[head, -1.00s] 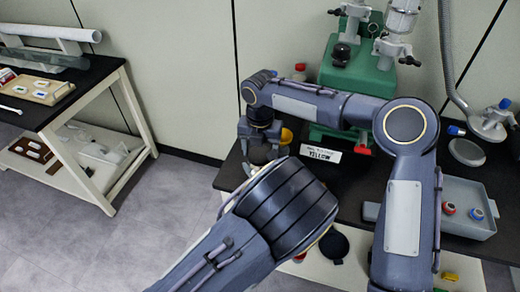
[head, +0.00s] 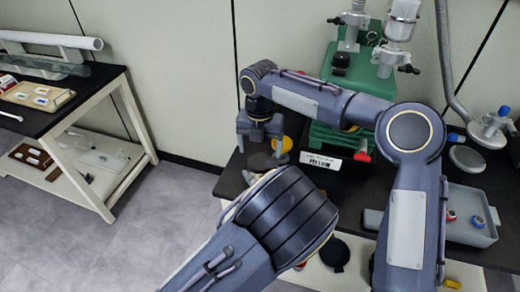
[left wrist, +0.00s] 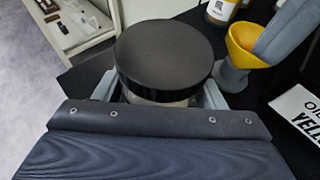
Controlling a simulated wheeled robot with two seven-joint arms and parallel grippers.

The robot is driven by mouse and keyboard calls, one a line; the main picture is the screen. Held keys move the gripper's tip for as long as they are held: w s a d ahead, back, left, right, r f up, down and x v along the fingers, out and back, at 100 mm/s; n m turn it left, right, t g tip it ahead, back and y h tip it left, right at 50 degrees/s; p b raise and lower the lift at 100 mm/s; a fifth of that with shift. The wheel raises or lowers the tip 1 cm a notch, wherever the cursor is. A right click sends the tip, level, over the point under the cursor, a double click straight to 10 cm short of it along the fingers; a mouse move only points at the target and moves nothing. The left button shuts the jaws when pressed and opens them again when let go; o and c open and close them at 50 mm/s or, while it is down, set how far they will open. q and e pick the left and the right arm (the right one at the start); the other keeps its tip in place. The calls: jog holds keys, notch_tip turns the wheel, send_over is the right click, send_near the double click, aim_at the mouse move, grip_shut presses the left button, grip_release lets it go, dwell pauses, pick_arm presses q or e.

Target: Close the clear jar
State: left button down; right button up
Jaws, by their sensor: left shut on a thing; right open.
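The clear jar (left wrist: 158,98) is between the fingers of my left gripper (left wrist: 160,92), which is shut on it. A round black lid (left wrist: 163,52) sits on top of the jar and looks level; whether it is fully tight I cannot tell. The lid also shows in the head view (head: 261,163), just beyond my left forearm, which hides the left gripper and most of the jar there. My right gripper (head: 260,146) points down above the lid, open and empty, its fingers apart. A grey part at the upper right of the left wrist view is probably one of its fingers.
A yellow funnel-like cup (left wrist: 247,46) stands close right of the jar, with a labelled bottle (left wrist: 221,10) behind. A white label sign (head: 318,163) and green machine (head: 357,100) stand further right. A grey tray (head: 470,228) is at the right. A side table (head: 75,95) is left.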

aim_at(260, 161)
notch_tip(260, 161, up, 4)
jog(key=n, duration=0.3)
jog(key=shift+f, duration=0.25)
jog(key=shift+f, duration=0.1)
jog(key=shift+f, duration=3.95)
jog(key=c, duration=1)
jog(key=m, duration=0.3)
